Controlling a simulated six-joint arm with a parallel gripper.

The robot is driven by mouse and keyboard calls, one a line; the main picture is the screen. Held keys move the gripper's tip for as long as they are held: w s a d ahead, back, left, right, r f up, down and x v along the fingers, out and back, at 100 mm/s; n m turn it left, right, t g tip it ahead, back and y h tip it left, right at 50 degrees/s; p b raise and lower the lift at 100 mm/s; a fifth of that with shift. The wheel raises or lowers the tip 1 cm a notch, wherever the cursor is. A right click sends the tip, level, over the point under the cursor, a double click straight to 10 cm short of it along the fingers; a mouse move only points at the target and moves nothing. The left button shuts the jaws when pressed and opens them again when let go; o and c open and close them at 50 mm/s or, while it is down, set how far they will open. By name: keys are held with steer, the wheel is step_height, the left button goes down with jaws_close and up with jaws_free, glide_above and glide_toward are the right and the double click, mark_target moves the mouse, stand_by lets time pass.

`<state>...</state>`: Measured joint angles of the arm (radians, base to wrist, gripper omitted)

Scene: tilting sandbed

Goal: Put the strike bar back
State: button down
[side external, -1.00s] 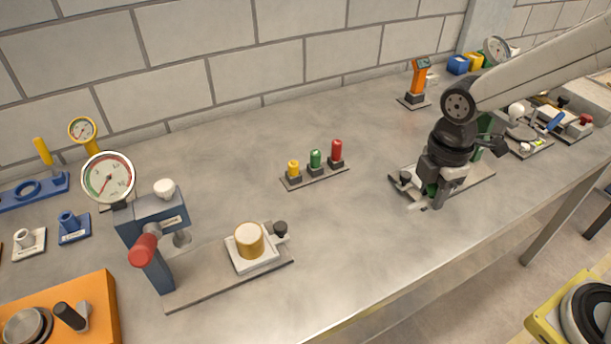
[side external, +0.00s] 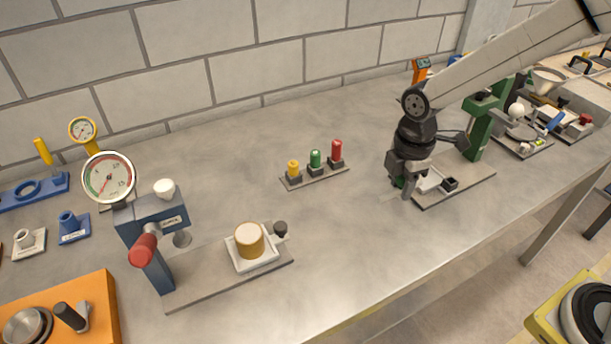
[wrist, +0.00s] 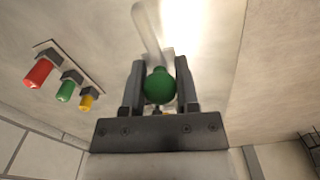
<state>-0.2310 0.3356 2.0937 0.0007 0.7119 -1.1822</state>
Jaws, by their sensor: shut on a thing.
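My gripper (side external: 404,190) is at the left end of the grey base with the green stand (side external: 480,125), beside a small white tray (side external: 430,181). In the wrist view my gripper (wrist: 160,88) is shut on the round green knob (wrist: 159,86) of the strike bar. The pale strike bar (wrist: 147,28) runs away from the knob, past the fingertips. In the side view the bar is mostly hidden by my gripper, and I cannot tell whether it touches the table.
A rack with yellow, green and red pegs (side external: 314,176) stands left of my gripper. Further left is a blue press (side external: 150,225) with a dial and a tan cylinder (side external: 249,240) on a plate. The table between is clear. An orange device (side external: 420,72) stands behind my arm.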

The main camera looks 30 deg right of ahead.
glide_above(365, 206)
steer(key=s, duration=0.2)
steer(key=f, duration=0.5)
steer(key=shift+w+d+f, duration=0.1)
steer(key=shift+w+d, duration=0.05)
steer(key=shift+d, duration=0.05)
steer(key=shift+w+a+f, duration=0.15)
steer(key=shift+w+f, duration=0.4)
steer(key=shift+f, duration=0.05)
steer(key=shift+f, duration=0.1)
steer(key=shift+w+f, duration=0.25)
steer(key=shift+f, duration=1.5)
steer(key=shift+f, duration=0.1)
steer(key=shift+c, duration=1.8)
jaws_free()
